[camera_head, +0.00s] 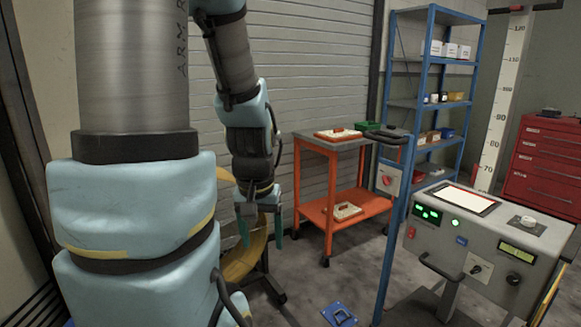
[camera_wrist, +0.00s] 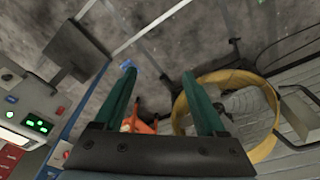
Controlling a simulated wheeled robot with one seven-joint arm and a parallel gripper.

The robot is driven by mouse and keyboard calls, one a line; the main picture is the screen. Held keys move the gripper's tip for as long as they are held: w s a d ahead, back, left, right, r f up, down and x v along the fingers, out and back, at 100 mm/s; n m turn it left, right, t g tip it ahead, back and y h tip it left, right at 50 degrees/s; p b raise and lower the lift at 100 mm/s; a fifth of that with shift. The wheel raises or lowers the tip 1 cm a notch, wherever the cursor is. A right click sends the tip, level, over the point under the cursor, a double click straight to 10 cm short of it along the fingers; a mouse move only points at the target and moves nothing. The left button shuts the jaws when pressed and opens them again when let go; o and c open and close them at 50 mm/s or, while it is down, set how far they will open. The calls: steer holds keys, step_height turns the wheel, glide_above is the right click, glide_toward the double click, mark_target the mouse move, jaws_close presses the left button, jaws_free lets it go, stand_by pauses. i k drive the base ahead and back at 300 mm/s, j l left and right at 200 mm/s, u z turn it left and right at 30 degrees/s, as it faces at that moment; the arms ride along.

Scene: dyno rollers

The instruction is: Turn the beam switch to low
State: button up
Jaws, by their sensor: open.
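A grey control console (camera_head: 440,243) stands at the right in the head view. Its front has a small rotary switch (camera_head: 476,269) on a light plate and a black knob (camera_head: 513,279). A round dial (camera_head: 528,221) sits on top. Labels are too small to read, so I cannot tell which one is the beam switch or its setting. The console also shows at the left edge of the wrist view (camera_wrist: 35,95). My gripper (camera_head: 262,238) is open and empty, pointing down, well left of the console. Its two teal fingers are apart in the wrist view (camera_wrist: 160,74).
An orange cart (camera_head: 318,212) stands behind, between my gripper and the console. A yellow ring-shaped thing (camera_head: 238,268) is close beside my gripper. A blue object (camera_head: 339,315) lies on the floor.

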mark_target(477, 269)
steer(key=z, duration=1.2)
